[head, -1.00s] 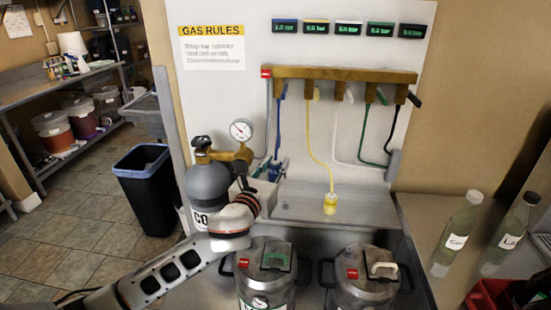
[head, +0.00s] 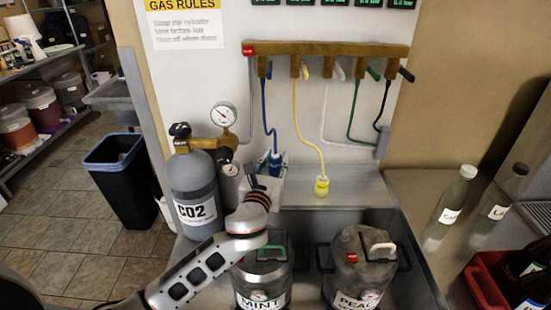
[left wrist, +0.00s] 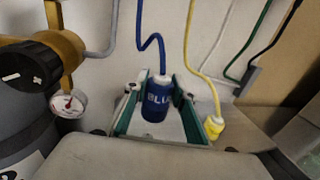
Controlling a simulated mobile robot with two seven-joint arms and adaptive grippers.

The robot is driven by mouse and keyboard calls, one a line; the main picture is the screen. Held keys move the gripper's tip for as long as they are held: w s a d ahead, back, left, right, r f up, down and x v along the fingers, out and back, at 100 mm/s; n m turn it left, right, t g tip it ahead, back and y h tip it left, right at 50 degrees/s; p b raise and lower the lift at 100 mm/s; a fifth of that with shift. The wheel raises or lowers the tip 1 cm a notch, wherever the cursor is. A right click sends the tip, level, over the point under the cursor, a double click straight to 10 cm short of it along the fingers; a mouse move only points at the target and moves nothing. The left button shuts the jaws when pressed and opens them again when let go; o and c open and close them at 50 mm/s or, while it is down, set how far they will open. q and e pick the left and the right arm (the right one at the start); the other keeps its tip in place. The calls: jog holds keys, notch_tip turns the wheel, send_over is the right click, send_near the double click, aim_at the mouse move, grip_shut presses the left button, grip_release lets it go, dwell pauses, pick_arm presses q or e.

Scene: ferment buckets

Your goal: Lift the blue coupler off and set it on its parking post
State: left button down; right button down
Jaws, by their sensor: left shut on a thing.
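The blue coupler (left wrist: 157,104) is a blue cylinder with partly visible lettering, a pale top and a blue hose. In the left wrist view it is upright between the green-edged fingers of my left gripper (left wrist: 158,82), which is shut on it. In the head view the blue coupler (head: 275,160) and left gripper (head: 272,170) are small, beside the gas cylinder and behind the MINT keg (head: 264,278). What lies beneath the coupler is hidden, so I cannot tell whether it touches anything. I cannot make out a bare parking post. My right gripper is not in view.
The yellow coupler (head: 321,186) stands on the metal ledge (head: 350,193) to the right. The CO2 cylinder (head: 194,190) with its gauge is close on the left. The PEACH keg (head: 358,268) is front right.

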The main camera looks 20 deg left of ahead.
aim_at(275, 172)
pick_arm(q)
jog(key=shift+f+b, duration=0.3)
jog(key=shift+f, duration=0.1)
jog(key=shift+f+b, duration=0.65)
jog(key=shift+b, duration=0.15)
jog(key=shift+f+b, duration=0.25)
jog(key=shift+b, duration=0.05)
jog(key=shift+f+b, duration=0.6)
jog(key=shift+b, duration=0.1)
jog(key=shift+f, duration=0.35)
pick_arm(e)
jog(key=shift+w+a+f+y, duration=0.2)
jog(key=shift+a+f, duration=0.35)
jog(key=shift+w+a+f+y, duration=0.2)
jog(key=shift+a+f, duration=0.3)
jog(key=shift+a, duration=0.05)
pick_arm(q)
jog(key=shift+p, duration=0.35)
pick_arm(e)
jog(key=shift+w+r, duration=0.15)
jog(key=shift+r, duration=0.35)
pick_arm(q)
jog(key=shift+f, duration=0.15)
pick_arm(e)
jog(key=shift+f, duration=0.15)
